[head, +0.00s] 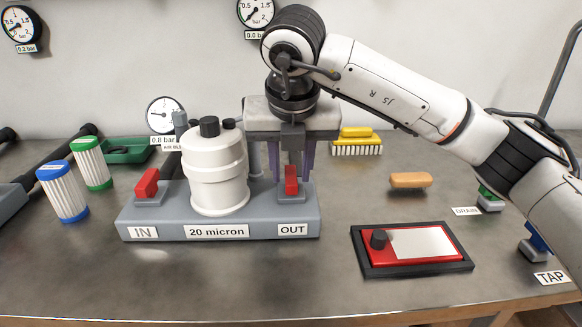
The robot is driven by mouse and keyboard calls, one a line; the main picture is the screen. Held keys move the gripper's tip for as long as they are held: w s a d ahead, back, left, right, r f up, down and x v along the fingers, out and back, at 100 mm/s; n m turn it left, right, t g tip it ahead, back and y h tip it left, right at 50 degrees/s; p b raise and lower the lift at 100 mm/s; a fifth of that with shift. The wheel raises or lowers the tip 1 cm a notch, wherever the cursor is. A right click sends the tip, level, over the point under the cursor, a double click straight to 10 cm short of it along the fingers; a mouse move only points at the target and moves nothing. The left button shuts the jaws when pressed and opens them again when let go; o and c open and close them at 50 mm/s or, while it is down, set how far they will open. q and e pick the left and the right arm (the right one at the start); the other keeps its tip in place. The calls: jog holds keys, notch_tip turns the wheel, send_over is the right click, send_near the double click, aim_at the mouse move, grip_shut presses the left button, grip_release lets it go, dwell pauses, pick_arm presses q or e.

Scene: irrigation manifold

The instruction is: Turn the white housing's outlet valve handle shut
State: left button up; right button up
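The white housing (215,165) stands upright on a grey base block (165,226) labelled IN, 20 micron and OUT. The outlet valve's red handle (291,180) sits above the OUT label, to the right of the housing. The red inlet handle (147,183) sits above IN and is turned at a different angle. My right gripper (294,174) points down over the outlet handle. Its two purple-grey fingers are apart, one on each side of the handle's top; contact is not clear. My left gripper is not in view.
Blue-capped (63,192) and green-capped (92,164) cartridges stand at left by a green tray (128,151). A black-framed red panel (412,248), an orange sponge (410,180) and a yellow brush (356,142) lie right. DRAIN and TAP valves are far right. The front bench is clear.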

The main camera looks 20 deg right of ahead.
jog(key=shift+r, duration=0.1)
jog(key=p+v, duration=0.1)
jog(key=v, duration=0.9)
jog(key=shift+p, duration=0.4)
jog(key=shift+s, duration=0.15)
